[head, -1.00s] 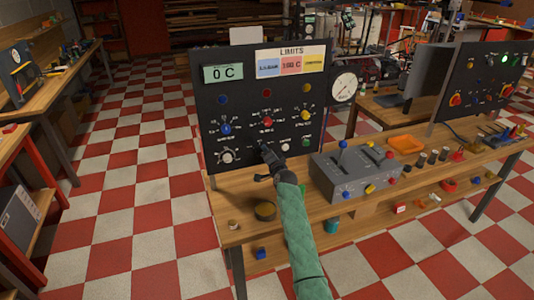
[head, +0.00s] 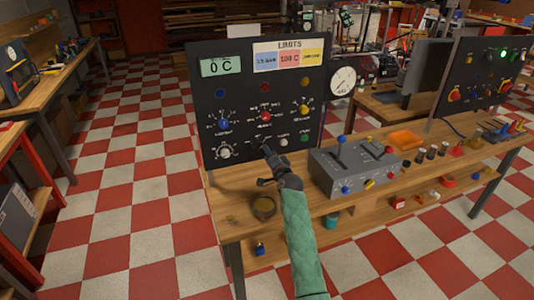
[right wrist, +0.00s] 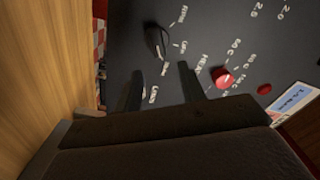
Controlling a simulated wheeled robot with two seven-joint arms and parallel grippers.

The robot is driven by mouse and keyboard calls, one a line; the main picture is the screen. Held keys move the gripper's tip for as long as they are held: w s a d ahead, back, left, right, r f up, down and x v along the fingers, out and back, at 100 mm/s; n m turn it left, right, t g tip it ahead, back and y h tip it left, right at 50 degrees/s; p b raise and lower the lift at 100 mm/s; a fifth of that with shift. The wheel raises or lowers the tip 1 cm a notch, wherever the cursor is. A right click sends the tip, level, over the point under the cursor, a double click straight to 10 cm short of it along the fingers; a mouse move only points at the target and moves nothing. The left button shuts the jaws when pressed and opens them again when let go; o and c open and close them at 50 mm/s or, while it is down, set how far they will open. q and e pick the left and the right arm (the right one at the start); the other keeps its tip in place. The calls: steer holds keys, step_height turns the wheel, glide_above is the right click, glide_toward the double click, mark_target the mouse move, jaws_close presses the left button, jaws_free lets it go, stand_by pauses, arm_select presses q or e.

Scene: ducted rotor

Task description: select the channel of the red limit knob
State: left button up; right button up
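The black control panel (head: 240,135) stands upright on the bench. Its red knob (head: 265,117) sits mid-panel, between a blue knob (head: 223,124) and a yellow knob (head: 304,109). My right gripper (head: 266,151) is just in front of the panel, below the red knob. In the right wrist view, its two dark fingers (right wrist: 160,86) are apart with nothing between them. A black pointer knob (right wrist: 157,40) with white labels around it lies just beyond the fingertips. The red knob (right wrist: 222,77) is off to their right. The gripper mostly hides the black knob in the head view. My left gripper is out of view.
A grey lever box (head: 350,172) stands right of my right arm. A white knob (head: 225,152) and round gauge (head: 342,81) flank the panel's working area. The display (head: 221,66) reads 0 C.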

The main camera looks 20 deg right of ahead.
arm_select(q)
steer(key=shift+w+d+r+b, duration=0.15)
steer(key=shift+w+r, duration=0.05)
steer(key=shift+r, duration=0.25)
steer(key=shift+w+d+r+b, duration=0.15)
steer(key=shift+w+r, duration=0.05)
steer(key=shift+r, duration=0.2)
arm_select(e)
steer(key=shift+s+d, duration=0.1)
steer(key=shift+s, duration=1.15)
